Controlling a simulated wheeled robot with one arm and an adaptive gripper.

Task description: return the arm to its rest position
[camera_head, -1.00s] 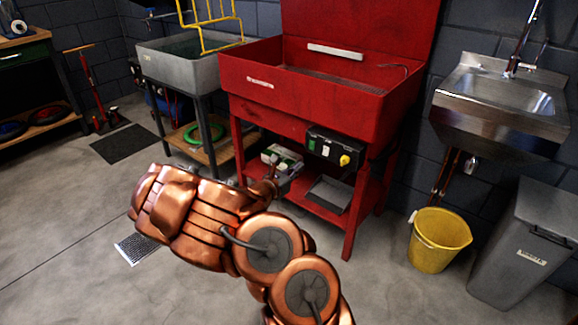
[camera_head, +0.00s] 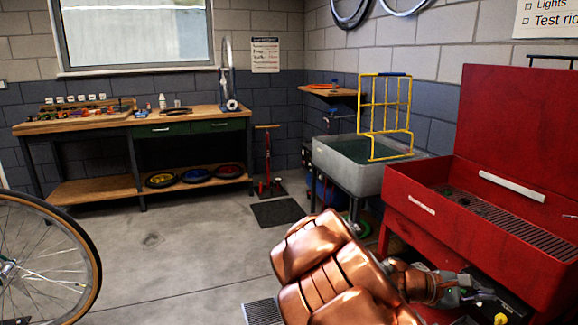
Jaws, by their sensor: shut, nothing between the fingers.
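My copper-coloured arm (camera_head: 335,270) reaches in from the bottom of the head view, right of centre. It is bent, and its wrist points right toward the front of the red parts washer (camera_head: 425,210). My gripper (camera_head: 478,293) is small and dark at the end of the wrist, in front of the washer's lower part. It is shut and holds nothing. The fingertips are hard to make out against the dark items behind them.
A grey sink (camera_head: 345,170) with a yellow rack (camera_head: 385,115) stands behind the washer. A workbench (camera_head: 85,125) runs along the back wall. A bicycle wheel (camera_head: 95,255) is at the left edge. The floor (camera_head: 180,250) between is clear.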

